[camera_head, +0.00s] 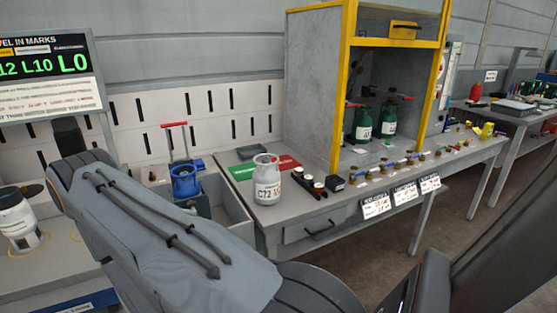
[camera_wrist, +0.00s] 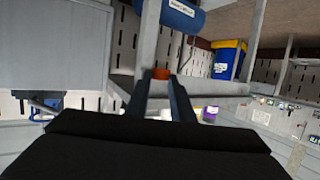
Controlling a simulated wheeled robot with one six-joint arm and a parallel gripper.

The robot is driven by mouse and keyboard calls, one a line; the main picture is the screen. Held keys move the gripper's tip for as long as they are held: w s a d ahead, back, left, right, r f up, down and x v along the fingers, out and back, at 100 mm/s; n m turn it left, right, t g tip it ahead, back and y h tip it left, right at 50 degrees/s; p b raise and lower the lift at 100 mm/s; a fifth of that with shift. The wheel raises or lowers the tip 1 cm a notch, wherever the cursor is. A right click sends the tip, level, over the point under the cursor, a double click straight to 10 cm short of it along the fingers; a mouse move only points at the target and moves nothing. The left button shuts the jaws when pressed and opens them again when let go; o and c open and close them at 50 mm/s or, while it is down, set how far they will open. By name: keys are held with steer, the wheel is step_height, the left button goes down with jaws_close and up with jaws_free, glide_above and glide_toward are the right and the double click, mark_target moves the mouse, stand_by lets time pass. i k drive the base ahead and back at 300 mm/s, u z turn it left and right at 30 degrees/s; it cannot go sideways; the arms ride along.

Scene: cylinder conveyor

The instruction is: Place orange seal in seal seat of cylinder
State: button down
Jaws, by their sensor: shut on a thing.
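My gripper (camera_wrist: 161,84) shows in the wrist view with its two dark fingers close together on a small orange seal (camera_wrist: 161,74) at their tips. The gripper is hidden in the head view, where my grey arm fills the foreground. A white cylinder (camera_head: 267,185) marked "C22" stands upright on the grey bench, at its left end. Another white cylinder (camera_head: 19,233) stands at the far left, and two green cylinders (camera_head: 361,127) stand in the yellow-framed cabinet. I cannot make out a seal seat on any cylinder. The seal appears apart from all cylinders.
A blue clamp-like holder (camera_head: 186,182) with a red handle stands left of the bench (camera_head: 345,195). Small brass fittings (camera_head: 410,158) line the bench front. A green and red mat (camera_head: 243,171) lies behind the C22 cylinder. The wrist view shows a shelf (camera_wrist: 225,88) and a blue cylinder (camera_wrist: 178,15).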

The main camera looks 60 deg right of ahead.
mark_target(362, 124)
steer(key=z, duration=2.95)
steer(key=i, duration=1.35)
